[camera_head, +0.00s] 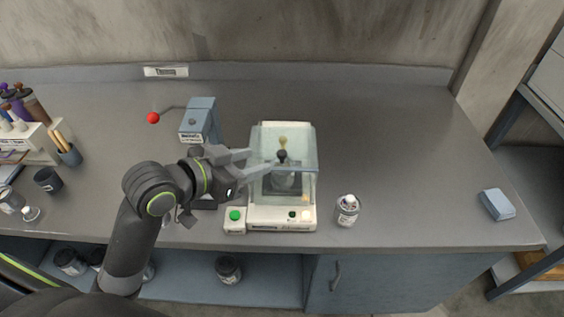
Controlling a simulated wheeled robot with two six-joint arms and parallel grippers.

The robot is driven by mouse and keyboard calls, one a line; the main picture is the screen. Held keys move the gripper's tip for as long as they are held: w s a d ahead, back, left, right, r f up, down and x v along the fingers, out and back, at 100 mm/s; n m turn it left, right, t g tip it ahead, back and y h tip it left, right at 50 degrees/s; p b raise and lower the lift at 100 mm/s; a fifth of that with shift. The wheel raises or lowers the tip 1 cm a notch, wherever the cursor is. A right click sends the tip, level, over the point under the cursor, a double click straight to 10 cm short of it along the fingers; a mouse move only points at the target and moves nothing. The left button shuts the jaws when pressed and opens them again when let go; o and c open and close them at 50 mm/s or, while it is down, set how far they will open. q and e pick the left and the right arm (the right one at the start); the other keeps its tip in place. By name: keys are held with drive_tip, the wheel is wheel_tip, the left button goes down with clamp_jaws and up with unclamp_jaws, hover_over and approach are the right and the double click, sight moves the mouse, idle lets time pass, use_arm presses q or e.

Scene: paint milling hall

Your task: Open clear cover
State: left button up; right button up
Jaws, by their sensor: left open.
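A cream bench device (283,225) stands near the front of the counter with a boxy clear cover (302,148) over it. The cover looks closed. Through it I see a dark round knob and a dark vessel. A bluish bar runs across the cover around mid-height. My left gripper (258,167) comes in from the left, open, with its fingers pointing right at the cover's left side. I cannot tell whether the fingertips touch the cover. My right gripper is not in view.
A green button box (235,216) sits left of the device, and a small can (347,210) stands close on its right. A blue-grey machine with a red-ball lever (154,118) stands behind my arm. A blue block (497,204) lies far right. The back-right counter is clear.

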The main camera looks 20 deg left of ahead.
sight(280, 154)
use_arm(q)
drive_tip(key=b+x, duration=0.3)
drive_tip(key=shift+w+d+f, duration=0.1)
drive_tip(key=shift+f, duration=0.1)
drive_tip(key=x, duration=0.4)
drive_tip(key=shift+w+d+r, duration=0.1)
drive_tip(key=shift+w+d, duration=0.05)
drive_tip(key=shift+w, duration=0.1)
drive_tip(key=shift+x, duration=0.85)
clamp_jaws()
